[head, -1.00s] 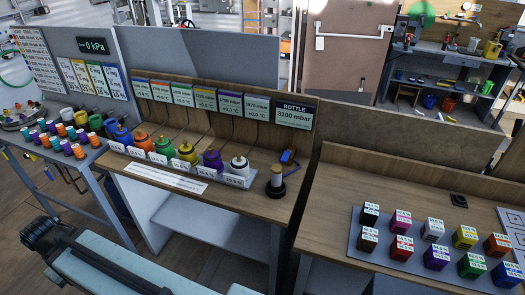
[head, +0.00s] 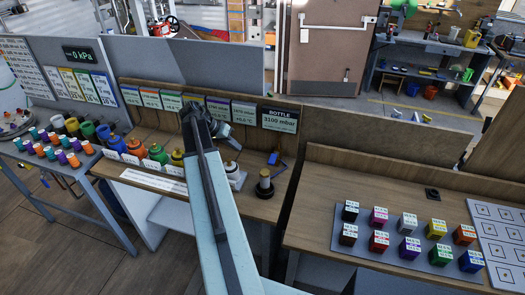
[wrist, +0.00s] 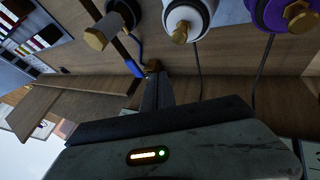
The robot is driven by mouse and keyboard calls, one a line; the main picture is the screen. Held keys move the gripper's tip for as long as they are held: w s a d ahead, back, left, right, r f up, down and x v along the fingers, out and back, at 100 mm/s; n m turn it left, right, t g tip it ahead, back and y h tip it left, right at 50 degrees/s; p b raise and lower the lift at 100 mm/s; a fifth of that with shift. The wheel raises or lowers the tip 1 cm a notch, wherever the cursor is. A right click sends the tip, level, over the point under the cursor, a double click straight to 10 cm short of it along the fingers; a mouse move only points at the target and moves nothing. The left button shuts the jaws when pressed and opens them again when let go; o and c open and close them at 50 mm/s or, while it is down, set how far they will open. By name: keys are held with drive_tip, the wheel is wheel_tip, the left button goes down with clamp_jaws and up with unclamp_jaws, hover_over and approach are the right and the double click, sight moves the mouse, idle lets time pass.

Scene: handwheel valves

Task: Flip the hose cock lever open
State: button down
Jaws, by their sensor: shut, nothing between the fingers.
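The hose cock lever is a small blue bar (head: 273,158) on the wooden bench, right of the white bottle (head: 234,175) and behind the dark-based brass-topped cylinder (head: 265,184). In the wrist view the blue lever (wrist: 133,67) shows beside a brass fitting (wrist: 153,65). My gripper (wrist: 156,78) is shut and empty, its tips close to the brass fitting in that picture; I cannot tell whether they touch. In the head view my gripper (head: 232,143) is left of the lever, partly hidden by its own wrist.
The bottle panel (head: 280,119) reads 3100 mbar behind the lever. Colored bottles, such as the green one (head: 157,153), stand in a row to the left. A second bench (head: 330,180) with several colored cubes is at the right.

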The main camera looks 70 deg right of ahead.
sight(274, 158)
drive_tip(key=shift+s+d+r+m, duration=0.2)
drive_tip(key=shift+s+d+m, duration=0.1)
drive_tip(key=shift+s+d, duration=0.3)
drive_tip(key=shift+a, duration=0.1)
drive_tip(key=s+d+f+b, duration=0.4)
drive_tip(key=s+f+b, duration=0.4)
drive_tip(key=shift+s, duration=0.25)
drive_tip(key=shift+d, duration=0.1)
